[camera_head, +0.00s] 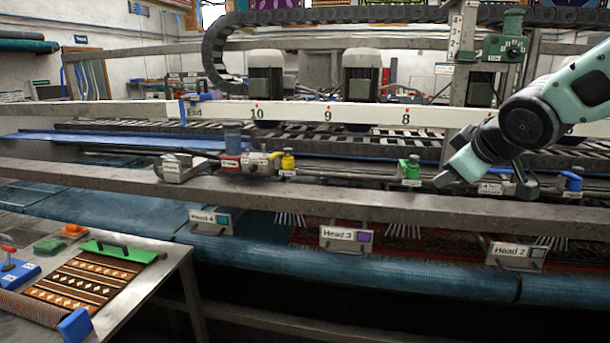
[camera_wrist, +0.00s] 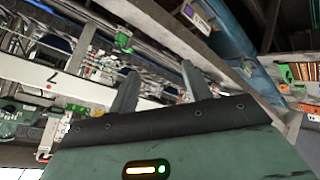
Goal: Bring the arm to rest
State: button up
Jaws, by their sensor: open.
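My gripper (camera_head: 488,183) is at the right of the head view, at the end of my pale green arm. It hangs in front of the machine, around the height of its grey front rail (camera_head: 330,191). In the wrist view the two fingers of my gripper (camera_wrist: 158,92) stand apart with nothing between them. I cannot tell from these views whether a fingertip touches the rail or the fittings behind it.
Green (camera_head: 411,171) and blue (camera_head: 571,180) valves sit along the machine near my gripper, and a yellow one (camera_head: 288,161) farther left. Head signs (camera_head: 346,238) hang below the rail. A side table (camera_head: 172,262) with a patterned rug (camera_head: 85,280) stands at lower left.

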jog(key=s+a+f+g+b, duration=0.1)
jog(key=s+a+f+g, duration=0.4)
jog(key=s+a+f, duration=0.7)
jog(key=s+a+f+g+b, duration=0.1)
jog(key=s+f+g, duration=0.1)
jog(key=s, duration=0.8)
jog(key=s+a+f+g, duration=0.1)
jog(key=s+f+g, duration=0.2)
jog(key=s, duration=0.7)
jog(key=shift+f+m+b, duration=0.3)
jog(key=shift+f+b, duration=0.05)
jog(key=shift+f, duration=0.4)
